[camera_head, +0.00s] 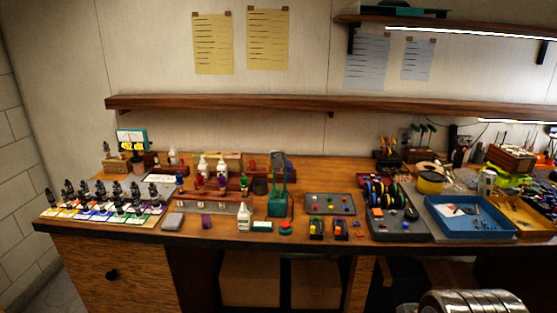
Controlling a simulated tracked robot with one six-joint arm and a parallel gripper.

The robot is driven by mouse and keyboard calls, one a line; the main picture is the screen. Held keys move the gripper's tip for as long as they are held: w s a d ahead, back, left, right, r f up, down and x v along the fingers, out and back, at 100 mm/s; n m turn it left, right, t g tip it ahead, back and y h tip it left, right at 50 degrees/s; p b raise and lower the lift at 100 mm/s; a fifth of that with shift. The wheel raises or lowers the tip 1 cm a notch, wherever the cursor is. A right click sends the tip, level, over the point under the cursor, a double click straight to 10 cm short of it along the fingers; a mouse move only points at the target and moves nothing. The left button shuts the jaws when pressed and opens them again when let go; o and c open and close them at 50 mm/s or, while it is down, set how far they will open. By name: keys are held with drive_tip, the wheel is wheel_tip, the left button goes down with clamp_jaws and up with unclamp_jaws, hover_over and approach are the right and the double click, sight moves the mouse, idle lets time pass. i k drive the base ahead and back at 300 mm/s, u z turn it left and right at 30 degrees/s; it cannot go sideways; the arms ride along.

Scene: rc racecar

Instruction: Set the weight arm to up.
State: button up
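The weight arm cannot be told for sure at this size. A green upright device (277,204) with a tall post and a grey top stands near the front edge of the workbench (340,175), left of its middle. It may carry the arm, but whether an arm on it is up or down cannot be made out. A small green and white block (262,226) lies in front of it. My gripper is not in view.
A white bottle (244,216) stands just left of the green device. A grey board with coloured knobs (330,204) lies to its right. Rows of dark bottles (110,200) fill the left end. A blue tray (468,217) sits at the right. A shelf (300,107) hangs above.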

sight(277, 164)
drive_tip(key=k, duration=0.65)
drive_tip(key=u, duration=0.6)
drive_tip(key=i, duration=2.5)
drive_tip(key=z, duration=0.6)
